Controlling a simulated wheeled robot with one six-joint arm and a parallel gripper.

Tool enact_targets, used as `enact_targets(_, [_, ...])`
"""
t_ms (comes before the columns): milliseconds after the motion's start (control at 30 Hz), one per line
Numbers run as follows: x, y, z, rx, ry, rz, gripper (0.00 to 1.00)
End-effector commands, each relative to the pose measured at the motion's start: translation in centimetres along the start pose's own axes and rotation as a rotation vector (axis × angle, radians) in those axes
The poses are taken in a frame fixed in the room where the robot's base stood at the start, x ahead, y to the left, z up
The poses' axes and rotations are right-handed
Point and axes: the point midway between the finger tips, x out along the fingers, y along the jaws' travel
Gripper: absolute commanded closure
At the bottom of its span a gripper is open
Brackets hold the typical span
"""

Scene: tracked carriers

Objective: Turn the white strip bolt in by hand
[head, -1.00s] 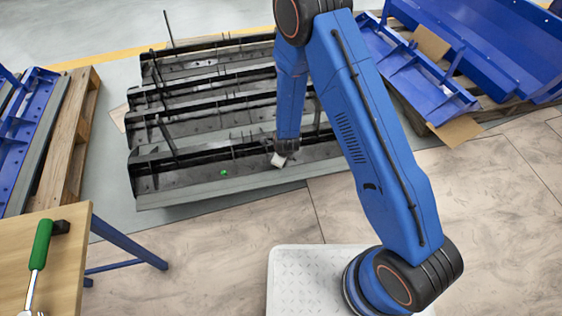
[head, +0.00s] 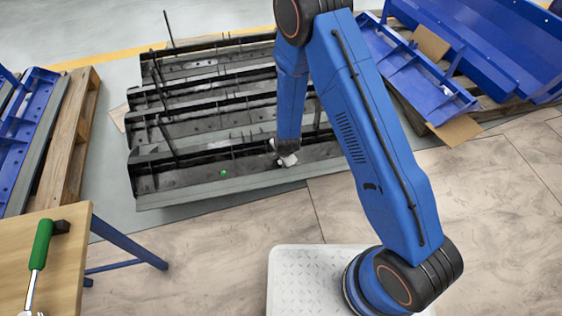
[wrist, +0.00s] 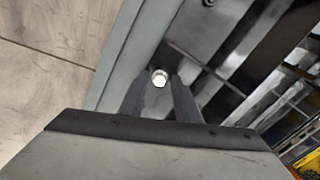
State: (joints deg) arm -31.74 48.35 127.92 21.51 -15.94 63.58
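The white bolt (wrist: 160,77) shows in the wrist view as a small bright head on the dark metal strip of the nearest carrier. My gripper (wrist: 159,90) has one finger on each side of the bolt head in this view, with a gap between head and fingers. The fingers are open and hold nothing. I cannot tell how far the fingertips are above the strip. In the head view my gripper (head: 287,160) is low over the right part of the nearest black carrier (head: 190,178), and the bolt is hidden there.
A small green spot (head: 224,172) lies on the same carrier, left of my gripper. Upright ribs and a thin rod (head: 168,28) stand on the carriers. Blue parts on pallets flank them. A green-handled tool (head: 41,245) lies on the wooden table (head: 70,270).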

Motion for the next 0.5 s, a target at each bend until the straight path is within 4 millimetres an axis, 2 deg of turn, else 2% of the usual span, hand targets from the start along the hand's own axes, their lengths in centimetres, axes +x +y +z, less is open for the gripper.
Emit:
enact_targets(300, [0.00,0.00,-0.01,-0.420,-0.002,-0.001,0.70])
enact_targets(500, [0.00,0.00,-0.01,-0.605,-0.003,-0.001,0.70])
